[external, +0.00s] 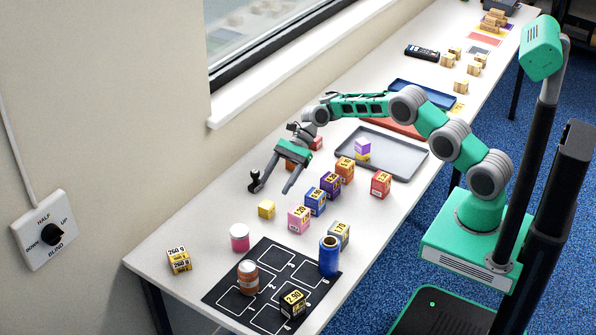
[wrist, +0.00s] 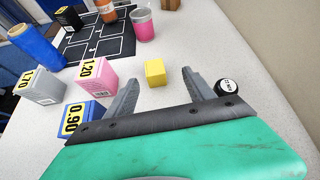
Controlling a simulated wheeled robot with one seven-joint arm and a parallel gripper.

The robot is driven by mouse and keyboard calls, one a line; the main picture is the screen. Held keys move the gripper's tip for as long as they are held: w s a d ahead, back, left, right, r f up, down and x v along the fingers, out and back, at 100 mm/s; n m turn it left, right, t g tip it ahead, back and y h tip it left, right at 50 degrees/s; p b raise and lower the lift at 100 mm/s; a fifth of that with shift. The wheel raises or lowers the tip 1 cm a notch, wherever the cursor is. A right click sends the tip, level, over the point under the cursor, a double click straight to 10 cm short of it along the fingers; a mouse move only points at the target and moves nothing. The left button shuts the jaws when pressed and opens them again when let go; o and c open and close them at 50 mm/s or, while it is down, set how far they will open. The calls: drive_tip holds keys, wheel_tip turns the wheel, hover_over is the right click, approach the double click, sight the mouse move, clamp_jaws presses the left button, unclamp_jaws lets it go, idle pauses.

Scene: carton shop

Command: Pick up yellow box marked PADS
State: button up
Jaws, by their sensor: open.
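A small plain yellow block (external: 266,209) stands on the white table below my gripper (external: 276,187) in the external view. No PADS marking can be read on it. In the wrist view the yellow block (wrist: 155,72) shows between and just beyond my two fingertips, apart from both. My gripper (wrist: 158,82) is open and empty, above the table. A yellow, black and white box (external: 178,260) marked 260 g stands near the table's left end; I cannot read PADS on it either.
A pink box (wrist: 95,78), a blue box (wrist: 80,117) and a grey box (wrist: 40,86) stand left of my fingers. A black-and-white round object (wrist: 228,88) is close by my right finger.

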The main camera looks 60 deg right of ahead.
sight(266, 207)
drive_tip(key=shift+s+a+f+m, duration=0.2)
drive_tip(key=shift+f+m, duration=0.1)
drive_tip(key=shift+f, duration=0.25)
drive_tip(key=shift+s+a+f+y, duration=0.1)
drive_tip(key=shift+a+f+y, duration=0.1)
drive_tip(key=shift+y, duration=0.1)
drive_tip(key=p+x, duration=0.1)
drive_tip(key=x, duration=0.6)
drive_tip(key=shift+s+a+f+p, duration=0.1)
drive_tip(key=shift+s+a+p, duration=0.1)
drive_tip(key=shift+p, duration=0.1)
drive_tip(key=shift+d, duration=0.1)
drive_tip(key=shift+c, duration=0.5)
clamp_jaws()
